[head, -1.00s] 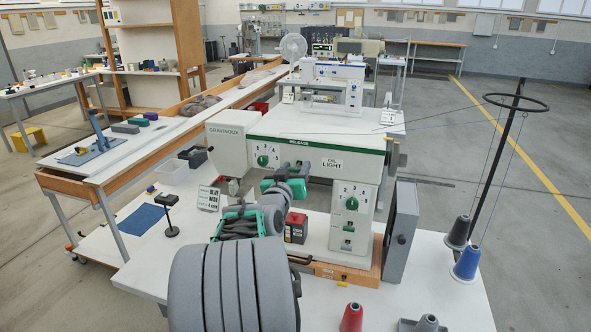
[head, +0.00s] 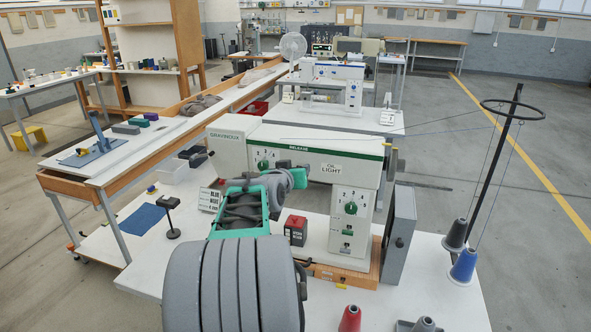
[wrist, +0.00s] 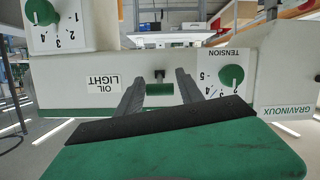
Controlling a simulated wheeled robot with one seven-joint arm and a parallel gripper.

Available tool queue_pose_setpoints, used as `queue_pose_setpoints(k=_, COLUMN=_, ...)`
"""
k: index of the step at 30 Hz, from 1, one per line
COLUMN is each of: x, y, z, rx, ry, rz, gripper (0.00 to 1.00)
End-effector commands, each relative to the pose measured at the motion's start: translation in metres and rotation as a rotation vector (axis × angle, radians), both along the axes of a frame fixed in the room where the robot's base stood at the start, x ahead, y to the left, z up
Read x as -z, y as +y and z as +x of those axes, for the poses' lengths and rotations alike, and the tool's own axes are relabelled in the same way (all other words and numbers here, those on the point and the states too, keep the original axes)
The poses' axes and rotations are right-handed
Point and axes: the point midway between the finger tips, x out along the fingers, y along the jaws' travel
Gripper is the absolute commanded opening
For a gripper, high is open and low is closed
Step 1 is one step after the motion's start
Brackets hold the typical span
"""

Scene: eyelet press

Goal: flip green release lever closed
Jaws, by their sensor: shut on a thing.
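The green release lever (wrist: 160,89) is a small green bar on a dark stem, set on the pale machine head, seen upside down in the wrist view. My gripper (wrist: 160,77) has one dark finger on each side of it and is shut on it, though gaps show beside the bar from this angle. In the head view the pale sewing machine (head: 325,142) carries a green stripe marked RELEASE. My wrist and arm stand in front of the machine there and hide the lever and my fingers.
A tension dial (wrist: 231,76) sits close beside one finger. Below the machine arm stands a red box (head: 295,230). A grey box (head: 399,235) and thread cones (head: 464,266) stand at the right. A small black stand (head: 171,217) is at the left.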

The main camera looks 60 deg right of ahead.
Motion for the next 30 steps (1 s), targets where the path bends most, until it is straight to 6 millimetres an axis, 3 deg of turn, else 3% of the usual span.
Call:
queue_pose_setpoints(k=4, x=-0.001, y=0.000, z=0.000, rx=0.000, ry=-0.003, rz=-0.004, gripper=0.04)
queue_pose_setpoints(k=5, x=-0.001, y=0.000, z=0.000, rx=0.000, ry=-0.003, rz=-0.004, gripper=0.46)
queue_pose_setpoints(k=10, x=-0.001, y=0.000, z=0.000, rx=0.001, ry=-0.003, rz=-0.004, gripper=0.60)
queue_pose_setpoints(k=20, x=-0.002, y=0.006, z=-0.001, rx=-0.001, ry=-0.002, rz=-0.006, gripper=0.60)
queue_pose_setpoints(k=30, x=-0.019, y=0.066, z=-0.010, rx=-0.002, ry=-0.004, rz=-0.006, gripper=0.60)
